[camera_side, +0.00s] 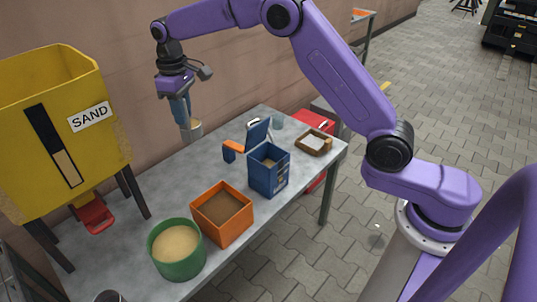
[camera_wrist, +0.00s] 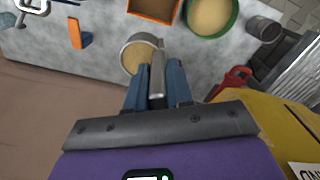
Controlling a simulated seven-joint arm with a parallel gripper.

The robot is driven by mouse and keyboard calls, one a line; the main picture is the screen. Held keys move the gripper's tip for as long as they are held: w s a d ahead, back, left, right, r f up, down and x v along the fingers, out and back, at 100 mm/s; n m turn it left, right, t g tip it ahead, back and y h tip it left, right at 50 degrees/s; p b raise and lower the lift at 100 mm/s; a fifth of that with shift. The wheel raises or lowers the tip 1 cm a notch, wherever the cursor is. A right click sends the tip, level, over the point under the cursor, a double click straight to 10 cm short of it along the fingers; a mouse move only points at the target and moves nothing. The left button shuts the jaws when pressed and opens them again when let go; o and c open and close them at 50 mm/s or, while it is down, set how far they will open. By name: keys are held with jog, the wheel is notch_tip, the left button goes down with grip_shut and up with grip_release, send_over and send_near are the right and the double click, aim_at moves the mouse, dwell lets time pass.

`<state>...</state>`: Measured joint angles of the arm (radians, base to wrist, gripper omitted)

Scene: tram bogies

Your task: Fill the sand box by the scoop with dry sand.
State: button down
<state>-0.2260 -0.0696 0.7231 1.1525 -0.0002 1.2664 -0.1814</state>
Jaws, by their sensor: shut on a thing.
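My gripper (camera_side: 181,108) is shut on the scoop (camera_side: 191,132), a grey round cup held above the back of the table. In the wrist view, the scoop's handle is between my blue fingers (camera_wrist: 157,90) and tan sand shows in its cup (camera_wrist: 134,56). The blue sand box (camera_side: 266,178) stands on the table to the right, its lid (camera_side: 258,134) raised. Some tan shows inside it, but its fill level is hard to tell. A green tub (camera_side: 177,262) of pale sand and an orange box (camera_side: 222,232) of darker brown material stand at the front.
A yellow hopper (camera_side: 60,150) marked SAND stands at left, with a red outlet lever (camera_side: 95,217). An orange-ended item (camera_side: 229,151) lies behind the blue box. The table's back middle is clear.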

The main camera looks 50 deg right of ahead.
jog(key=s+d+n, duration=0.4)
jog(key=d+n, duration=0.2)
jog(key=d, duration=1.4)
jog(key=s+d+n, duration=0.3)
jog(key=d+n, duration=0.4)
jog(key=d, duration=1.3)
notch_tip(320, 180, down, 21)
jog(key=shift+r, duration=0.2)
jog(key=shift+a+r+h, duration=0.15)
jog(key=shift+a+h, duration=0.35)
jog(key=shift+a, duration=0.3)
jog(key=shift+a, duration=0.25)
jog(key=shift+a+r+h, duration=0.15)
jog(key=shift+a+h, duration=0.85)
jog(key=shift+a, duration=0.1)
jog(key=shift+a, duration=0.3)
jog(key=shift+a, duration=0.1)
